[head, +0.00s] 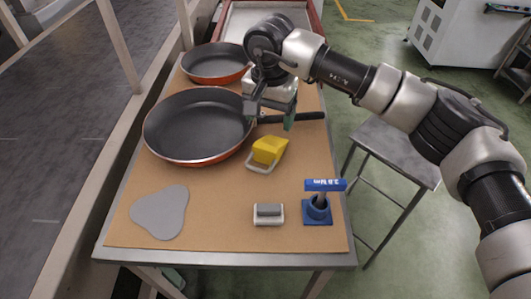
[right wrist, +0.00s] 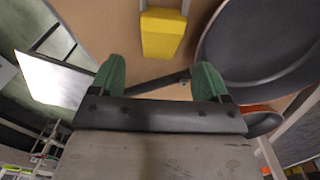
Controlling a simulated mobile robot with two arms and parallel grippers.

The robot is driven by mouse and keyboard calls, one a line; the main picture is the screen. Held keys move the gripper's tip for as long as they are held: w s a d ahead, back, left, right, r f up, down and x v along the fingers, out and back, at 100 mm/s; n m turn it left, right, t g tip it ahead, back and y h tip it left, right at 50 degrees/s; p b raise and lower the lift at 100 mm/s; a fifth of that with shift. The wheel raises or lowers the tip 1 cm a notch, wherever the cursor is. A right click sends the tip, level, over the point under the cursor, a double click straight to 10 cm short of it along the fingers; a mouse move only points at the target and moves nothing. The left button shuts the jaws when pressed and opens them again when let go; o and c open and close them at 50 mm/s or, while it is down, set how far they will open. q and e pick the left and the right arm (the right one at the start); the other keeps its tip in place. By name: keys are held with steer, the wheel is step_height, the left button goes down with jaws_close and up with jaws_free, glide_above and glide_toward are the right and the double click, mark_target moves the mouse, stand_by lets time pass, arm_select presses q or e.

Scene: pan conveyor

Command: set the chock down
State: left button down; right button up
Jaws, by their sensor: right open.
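The chock, a yellow wedge-shaped block (head: 268,150) with a pale loop at its near end, rests on the brown table top (head: 220,225) to the right of the large pan. It also shows at the top of the right wrist view (right wrist: 163,35). My right gripper (head: 270,112) is open, with its green fingers (right wrist: 160,78) apart and nothing held. It is beyond the chock in the head view, near the large pan's dark handle (head: 292,117). The handle shows between the fingers in the wrist view. My left gripper is out of view.
The large pan (head: 200,125) and a smaller pan (head: 215,63) fill the table's left and far parts. A grey flat patch (head: 160,212), a grey block in a pale holder (head: 268,213) and a blue stand (head: 317,208) are at the front. A metal side table (head: 400,150) stands right.

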mark_target(268, 144)
step_height(268, 144, down, 4)
steer(key=shift+r, duration=0.1)
step_height(268, 144, down, 6)
steer(key=shift+s+a+r+p, duration=0.1)
steer(key=shift+a+p, duration=0.05)
steer(key=shift+p, duration=0.3)
steer(key=shift+r, duration=0.1)
steer(key=c, duration=1)
steer(key=shift+o, duration=0.2)
